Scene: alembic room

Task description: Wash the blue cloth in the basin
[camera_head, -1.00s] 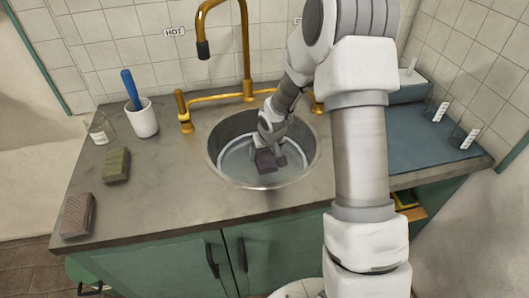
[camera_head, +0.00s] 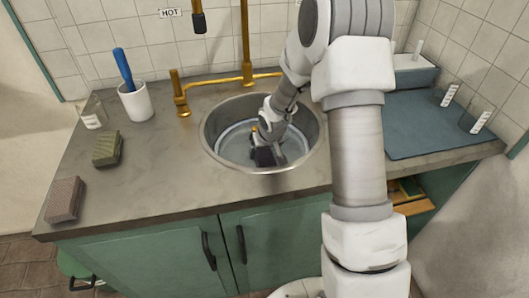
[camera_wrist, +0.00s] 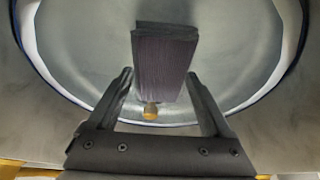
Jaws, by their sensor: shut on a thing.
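The basin (camera_head: 213,146) is a round metal bowl sunk in the counter, with a pale ring inside that looks like a waterline. My gripper (camera_head: 267,155) reaches down into it. In the wrist view my gripper (camera_wrist: 159,82) has its two dark fingers on either side of a dark purple-grey, layered block-like thing (camera_wrist: 165,60), held over the basin floor. It looks like folded cloth, but little blue shows. I cannot tell whether it touches water. A small brass piece (camera_wrist: 150,111) shows between the fingers, below the held thing in the picture.
A brass tap (camera_head: 245,45) rises behind the basin. A white cup (camera_head: 136,102) with a blue-handled tool, a glass (camera_head: 92,112), a green-grey block (camera_head: 107,149) and a brownish block (camera_head: 65,199) stand at left. A blue mat (camera_head: 420,125) lies at right.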

